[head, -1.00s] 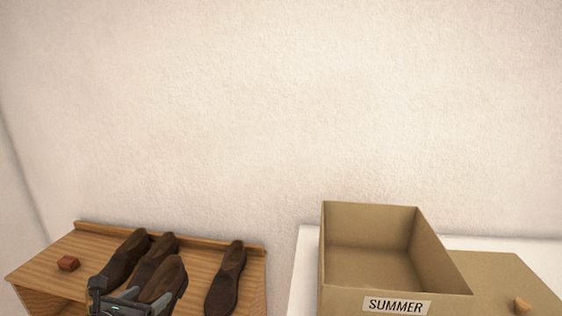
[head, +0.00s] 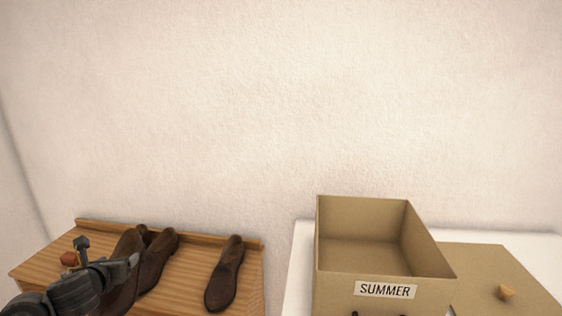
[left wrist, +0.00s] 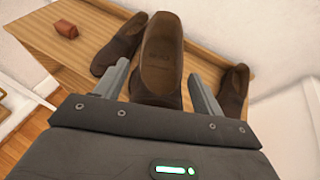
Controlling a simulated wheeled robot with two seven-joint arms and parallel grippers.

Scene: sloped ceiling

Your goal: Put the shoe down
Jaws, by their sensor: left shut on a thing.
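My left gripper (head: 106,260) is shut on a brown leather shoe (left wrist: 161,55), held between its two fingers over the wooden shelf (head: 190,285). I cannot tell whether the held shoe touches the shelf. In the head view, the gripper partly covers this shoe. Other brown shoes stand on the shelf: one (head: 159,262) just right of the held shoe, and one (head: 225,272) apart near the right end. Part of another shows behind the held shoe. Small dark tips at the bottom edge, before the box, may be my right gripper; their state is unclear.
A reddish-brown block (left wrist: 66,30) lies on the shelf's left part. An open cardboard box (head: 432,262) labelled SUMMER stands on a white surface (head: 300,262) at the right. A flat cardboard piece (head: 480,265) with a wooden knob (head: 506,292) lies beside it. A wall rises behind.

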